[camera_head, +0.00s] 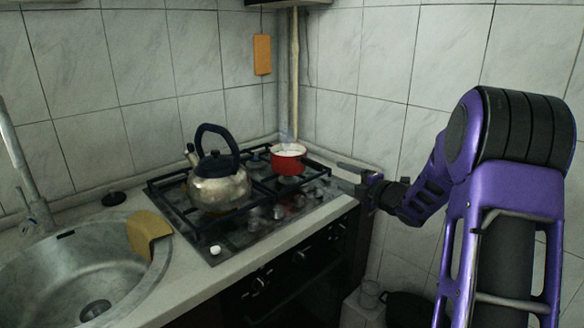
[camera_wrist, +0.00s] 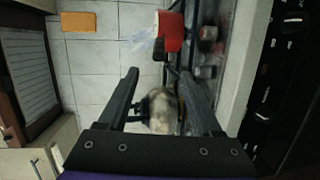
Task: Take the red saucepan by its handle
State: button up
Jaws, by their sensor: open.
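The red saucepan (camera_head: 288,161) has a pale inside and stands on the back right of the gas stove. Its handle cannot be made out in the head view. In the wrist view the saucepan (camera_wrist: 173,35) shows near the top, beyond my fingertips. My gripper (camera_head: 352,172) is to the right of the saucepan, apart from it, near the stove's right end. In the wrist view my gripper (camera_wrist: 153,72) is open, with no object held. The kettle shows farther off in the gap between its fingers.
A metal kettle (camera_head: 219,184) with a dark handle stands on the stove (camera_head: 228,238), left of the saucepan. A sink (camera_head: 75,265) with a yellow-brown item (camera_head: 148,230) on its rim is at left. Tiled walls close off the back and right. An orange board (camera_head: 262,55) hangs behind.

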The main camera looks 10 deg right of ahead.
aim_at(313, 161)
jog(key=x, duration=1.5)
jog(key=shift+a+r, duration=0.1)
jog(key=shift+a, duration=0.05)
grip_shut()
dwell(0.8)
jog(key=shift+w+r, duration=0.1)
jog(key=shift+r, duration=0.15)
